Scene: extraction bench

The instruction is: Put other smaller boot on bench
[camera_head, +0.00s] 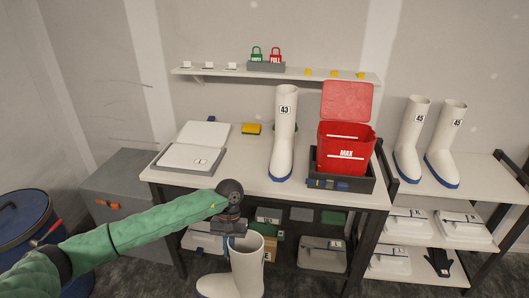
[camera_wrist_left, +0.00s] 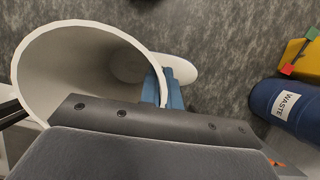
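A white boot (camera_head: 246,270) hangs upright in front of the bench, toe to the left in the head view. Its number is not readable. My left gripper (camera_head: 238,232) is at its top rim and appears shut on the shaft wall. The left wrist view shows the boot's open top (camera_wrist_left: 85,75) and a blue finger pad (camera_wrist_left: 174,88) against the outside of its rim; the other finger is hidden. Another white boot (camera_head: 284,130), marked 43, stands upright on the white bench (camera_head: 225,165). My right gripper is not in view.
A red bin (camera_head: 346,150) marked MAX stands in a dark tray right of boot 43. A white lidded case (camera_head: 190,155) lies at the bench's left. Two boots marked 45 (camera_head: 411,140) (camera_head: 444,145) stand on the right rack. A blue waste drum (camera_wrist_left: 288,105) stands on the floor.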

